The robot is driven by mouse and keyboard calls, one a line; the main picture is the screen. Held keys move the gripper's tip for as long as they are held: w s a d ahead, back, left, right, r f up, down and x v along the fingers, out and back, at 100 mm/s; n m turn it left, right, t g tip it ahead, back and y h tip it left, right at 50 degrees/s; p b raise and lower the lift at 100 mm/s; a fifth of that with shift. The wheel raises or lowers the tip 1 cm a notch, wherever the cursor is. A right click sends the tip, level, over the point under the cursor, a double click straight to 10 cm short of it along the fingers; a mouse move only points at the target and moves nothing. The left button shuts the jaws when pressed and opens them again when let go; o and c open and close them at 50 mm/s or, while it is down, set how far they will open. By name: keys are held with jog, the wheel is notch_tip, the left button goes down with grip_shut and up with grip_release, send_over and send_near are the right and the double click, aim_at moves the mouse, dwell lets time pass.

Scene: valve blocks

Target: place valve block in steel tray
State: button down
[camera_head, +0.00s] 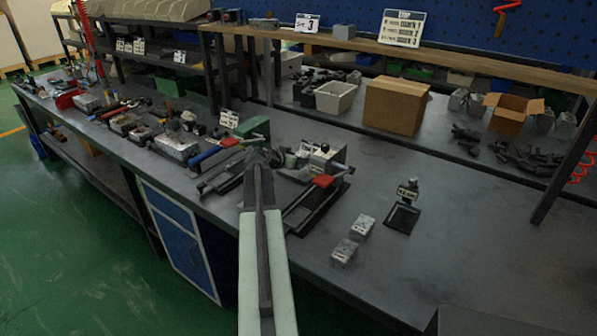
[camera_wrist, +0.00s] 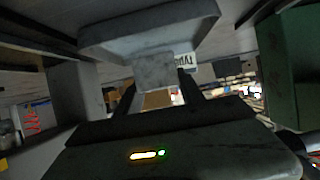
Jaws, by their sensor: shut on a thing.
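In the wrist view, my gripper (camera_wrist: 158,88) is shut on a grey valve block (camera_wrist: 155,70), which sits between the two dark fingers. A grey, shallow pan-shaped thing (camera_wrist: 110,36), apparently the steel tray, fills the top of that view, right by the block. I cannot tell whether they touch. In the head view, my gripper (camera_head: 262,156) is over the bench among dark fixtures; its block is not clear there. Two more pale grey blocks, one (camera_head: 363,226) behind the other (camera_head: 344,251), lie on the bench to the right.
The bench (camera_head: 450,225) is bare at the right. A small dark stand (camera_head: 403,217) with a label is there. A red-handled fixture (camera_head: 318,190) lies close right of my arm. A green box (camera_head: 254,127) stands behind my gripper. A cardboard box (camera_head: 395,105) is farther back.

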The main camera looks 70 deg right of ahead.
notch_tip(320, 180, down, 4)
jog(key=b, duration=0.3)
jog(key=shift+r, duration=0.35)
jog(key=shift+f, duration=0.25)
jog(key=c, duration=0.7)
grip_release()
jog(key=shift+r, duration=0.1)
jog(key=shift+r, duration=0.15)
jog(key=p+v, duration=0.5)
jog(key=v, duration=0.7)
jog(key=shift+s, duration=0.15)
jog(key=shift+a, duration=0.1)
